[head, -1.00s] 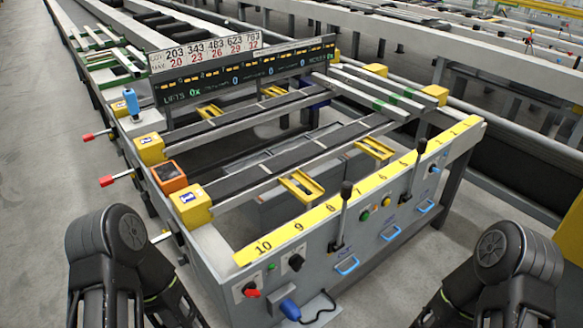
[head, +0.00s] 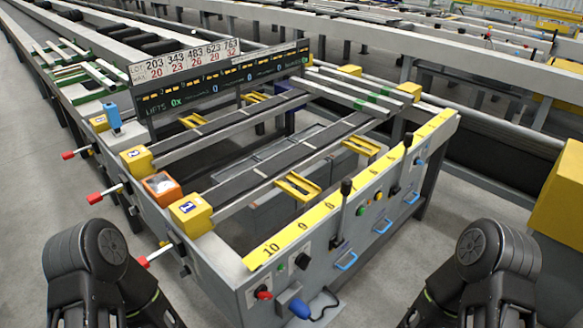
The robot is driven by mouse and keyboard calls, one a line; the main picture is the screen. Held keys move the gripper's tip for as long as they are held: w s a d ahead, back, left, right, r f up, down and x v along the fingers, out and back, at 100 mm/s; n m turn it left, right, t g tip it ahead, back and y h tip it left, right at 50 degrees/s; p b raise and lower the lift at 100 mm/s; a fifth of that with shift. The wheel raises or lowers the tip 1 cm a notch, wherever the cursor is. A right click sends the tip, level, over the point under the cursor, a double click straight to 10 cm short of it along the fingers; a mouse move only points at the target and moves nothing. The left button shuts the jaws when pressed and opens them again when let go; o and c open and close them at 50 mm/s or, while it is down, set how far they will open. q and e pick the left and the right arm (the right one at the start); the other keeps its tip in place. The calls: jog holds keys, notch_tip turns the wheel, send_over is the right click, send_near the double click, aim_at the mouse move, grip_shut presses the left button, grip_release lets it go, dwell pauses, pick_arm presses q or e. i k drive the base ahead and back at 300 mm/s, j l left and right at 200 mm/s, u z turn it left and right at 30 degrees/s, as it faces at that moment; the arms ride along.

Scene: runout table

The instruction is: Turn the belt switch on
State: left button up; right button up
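The front panel (head: 330,275) of the runout table carries the controls, below a yellow numbered strip (head: 283,238). Near its left corner are a red knob (head: 263,292), a black rotary switch (head: 303,260) and a green button (head: 281,267). Their labels are too small to read, so I cannot tell which is the belt switch or its setting. Two black-knobbed levers, one of them the near lever (head: 345,190), rise from the panel. My two arms show at the bottom left and right corners, apart from the panel. Both grippers are out of view.
A blue plug (head: 299,308) with a black cable hangs low on the panel, near blue handles (head: 346,261). Red-tipped rods, including a near one (head: 144,261), stick out from the table's left side. Grey floor is free at left. A yellow block (head: 558,205) stands at right.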

aim_at(261, 293)
jog(key=l, duration=0.5)
jog(key=k+l+u, duration=0.1)
jog(key=l, duration=0.45)
jog(key=k+l, duration=0.1)
jog(key=l, duration=0.4)
jog(key=l+u, duration=0.1)
jog(key=l, duration=0.4)
jog(key=k+l, duration=0.15)
jog(key=l, duration=0.4)
jog(key=u, duration=0.05)
